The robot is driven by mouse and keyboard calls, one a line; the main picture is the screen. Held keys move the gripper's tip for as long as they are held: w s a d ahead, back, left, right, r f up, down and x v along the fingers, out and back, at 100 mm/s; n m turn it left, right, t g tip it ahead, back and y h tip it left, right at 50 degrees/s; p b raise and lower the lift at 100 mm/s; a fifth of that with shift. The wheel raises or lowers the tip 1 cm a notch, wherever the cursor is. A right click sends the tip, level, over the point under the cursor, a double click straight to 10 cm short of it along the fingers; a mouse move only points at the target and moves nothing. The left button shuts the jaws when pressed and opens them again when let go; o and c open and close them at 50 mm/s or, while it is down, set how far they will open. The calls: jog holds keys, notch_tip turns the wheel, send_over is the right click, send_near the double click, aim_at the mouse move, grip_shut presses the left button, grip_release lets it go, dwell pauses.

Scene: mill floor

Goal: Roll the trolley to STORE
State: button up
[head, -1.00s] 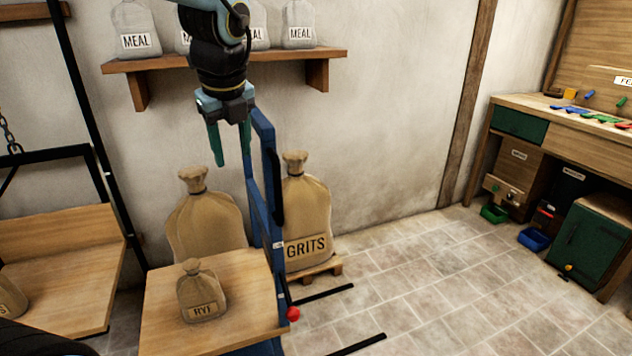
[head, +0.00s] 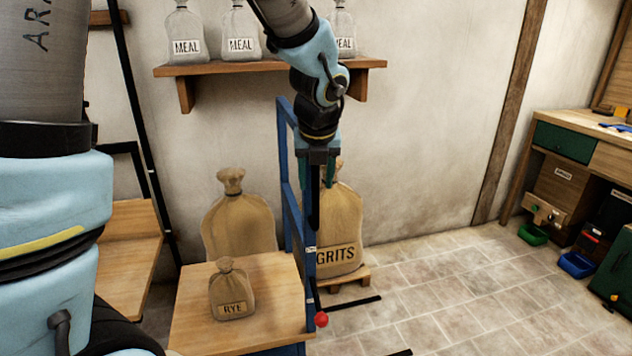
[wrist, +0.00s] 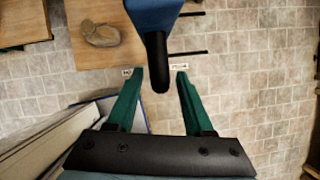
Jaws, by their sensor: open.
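The trolley has a wooden deck (head: 265,300) and an upright blue frame (head: 289,175) on its right side. A black grip (head: 314,205) stands on the frame, with a red knob (head: 321,320) low down. A small sack labelled RYE (head: 231,290) stands on the deck. My gripper (head: 322,180) is open at the top of the black grip. In the wrist view the grip (wrist: 156,60) shows between the green fingers of my gripper (wrist: 161,72), with a gap at either side. No STORE sign is readable.
A GRITS sack (head: 338,235) stands on a small pallet (head: 345,278) behind the frame, by the wall. Black strips (head: 350,303) lie on the floor. A workbench (head: 565,125) and bins (head: 577,264) stand at right. The tiled floor (head: 440,270) between is clear.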

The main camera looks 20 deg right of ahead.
jog(key=shift+w+f, duration=0.1)
jog(key=shift+f, duration=0.25)
jog(key=shift+c, duration=0.4)
grip_shut()
dwell(0.9)
